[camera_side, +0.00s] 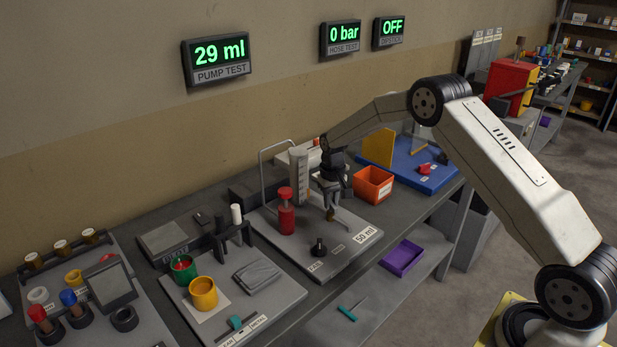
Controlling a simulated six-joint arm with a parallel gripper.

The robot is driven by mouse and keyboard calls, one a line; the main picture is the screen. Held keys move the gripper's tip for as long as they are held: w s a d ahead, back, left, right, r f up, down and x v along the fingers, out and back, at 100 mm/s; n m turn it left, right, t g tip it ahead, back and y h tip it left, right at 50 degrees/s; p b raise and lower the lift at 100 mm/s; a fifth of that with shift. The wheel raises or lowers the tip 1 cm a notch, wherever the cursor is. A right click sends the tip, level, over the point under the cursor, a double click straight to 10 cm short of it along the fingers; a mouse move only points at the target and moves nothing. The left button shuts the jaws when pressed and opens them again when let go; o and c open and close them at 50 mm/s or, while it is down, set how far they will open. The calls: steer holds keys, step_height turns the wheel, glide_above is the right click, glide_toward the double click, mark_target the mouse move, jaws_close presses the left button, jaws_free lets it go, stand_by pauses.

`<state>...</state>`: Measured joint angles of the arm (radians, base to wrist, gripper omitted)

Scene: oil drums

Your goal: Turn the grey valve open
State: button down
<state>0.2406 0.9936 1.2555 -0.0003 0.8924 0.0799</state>
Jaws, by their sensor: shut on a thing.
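My gripper (330,212) points down over the grey board (285,236) marked 50 ml. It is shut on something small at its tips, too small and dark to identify. A brownish patch shows at the tips, and a thin light grey bar (345,219) runs beside them. I cannot tell whether this bar belongs to the grey valve. A black knob (318,247) stands on the board's front part, apart from my gripper. A red pump-like cylinder (286,212) stands upright to the left of my gripper. A clear graduated cylinder (299,172) stands behind it.
An orange bin (373,185) stands just right of the board. A metal frame (262,165) rises at its back left. Wall displays read 29 ml (217,57), 0 bar (343,36) and OFF (391,28).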

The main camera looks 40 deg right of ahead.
steer(key=n, duration=0.3)
steer(key=shift+n, duration=0.3)
stand_by(0.4)
steer(key=c, duration=0.6)
jaws_free()
steer(key=shift+r, duration=3.9)
